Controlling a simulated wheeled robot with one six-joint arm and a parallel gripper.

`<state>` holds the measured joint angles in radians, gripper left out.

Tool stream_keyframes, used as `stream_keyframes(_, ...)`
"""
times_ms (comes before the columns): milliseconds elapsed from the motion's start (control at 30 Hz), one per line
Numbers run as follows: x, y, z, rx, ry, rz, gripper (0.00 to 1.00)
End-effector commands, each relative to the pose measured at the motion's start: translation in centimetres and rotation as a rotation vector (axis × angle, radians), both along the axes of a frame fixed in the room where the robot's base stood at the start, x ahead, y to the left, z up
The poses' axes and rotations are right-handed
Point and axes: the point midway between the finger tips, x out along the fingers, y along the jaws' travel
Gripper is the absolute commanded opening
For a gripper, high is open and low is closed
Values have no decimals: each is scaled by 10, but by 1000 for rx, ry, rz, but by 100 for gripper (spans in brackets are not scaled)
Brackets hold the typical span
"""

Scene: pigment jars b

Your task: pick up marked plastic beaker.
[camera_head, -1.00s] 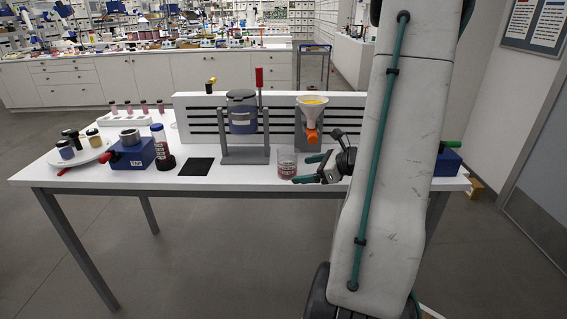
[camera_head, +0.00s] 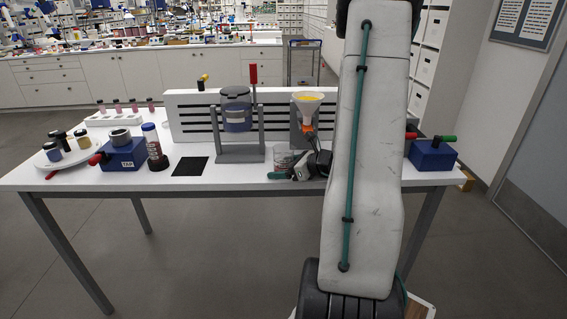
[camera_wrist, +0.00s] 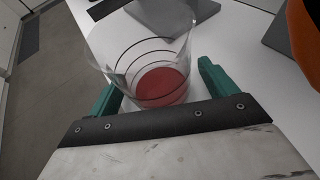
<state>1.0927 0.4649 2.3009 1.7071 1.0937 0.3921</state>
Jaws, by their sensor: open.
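The marked plastic beaker (camera_head: 284,160) is clear, with dark ring lines and red contents at the bottom. It stands upright on the white table (camera_head: 235,180) near the front edge. In the wrist view the beaker (camera_wrist: 150,65) sits between the two green fingers of my gripper (camera_wrist: 158,88). The fingers are open, one on each side, and I see no clear grip on the wall. In the head view my gripper (camera_head: 288,174) is at the beaker's front right and partly hides its lower part.
A grey stand with a dark jar (camera_head: 237,115) is left of the beaker. A funnel with yellow powder and an orange outlet (camera_head: 307,108) is behind and right. A blue block (camera_head: 432,155) sits at the right. A black mat (camera_head: 190,166) lies left.

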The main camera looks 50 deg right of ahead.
Motion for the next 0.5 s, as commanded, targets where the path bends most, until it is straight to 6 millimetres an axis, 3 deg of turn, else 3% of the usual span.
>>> stream_keyframes(133, 0, 1, 0, 0, 0, 2, 82)
stream_keyframes(300, 0, 1, 0, 0, 0, 2, 36)
stream_keyframes(500, 0, 1, 0, 0, 0, 2, 36)
